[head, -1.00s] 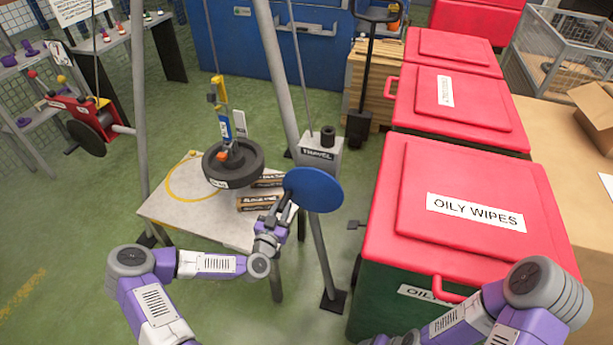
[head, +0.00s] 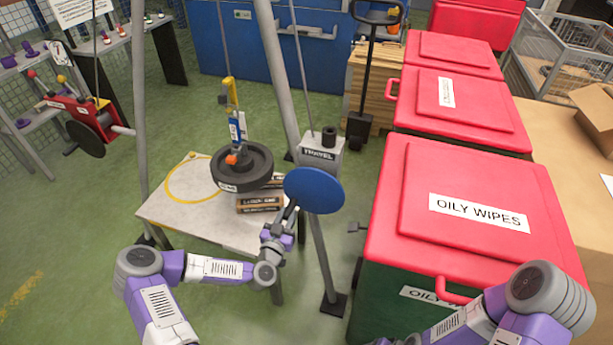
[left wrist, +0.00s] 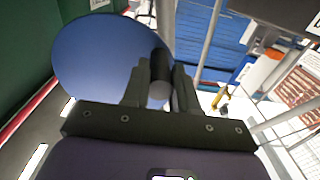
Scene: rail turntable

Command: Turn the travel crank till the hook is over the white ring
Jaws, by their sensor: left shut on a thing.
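The travel crank is a blue disc (head: 314,190) on a grey box (head: 320,158) labelled TRAVEL, fixed to a post. My left gripper (head: 287,214) is at the disc's lower left edge. In the left wrist view the blue disc (left wrist: 105,60) fills the upper left, and my left gripper (left wrist: 160,90) is shut on its dark crank handle (left wrist: 159,68). A yellow hook (head: 231,92) hangs with a dark wheel-like load (head: 242,172) below it, over the pale table (head: 165,212). A yellow ring (head: 172,185) is marked on the table, left of the load. I see no white ring. My right gripper is out of view.
Red-lidded bins (head: 470,180) stand close on the right. A red hoist unit (head: 88,118) hangs on the left. Grey posts (head: 275,70) rise around the table.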

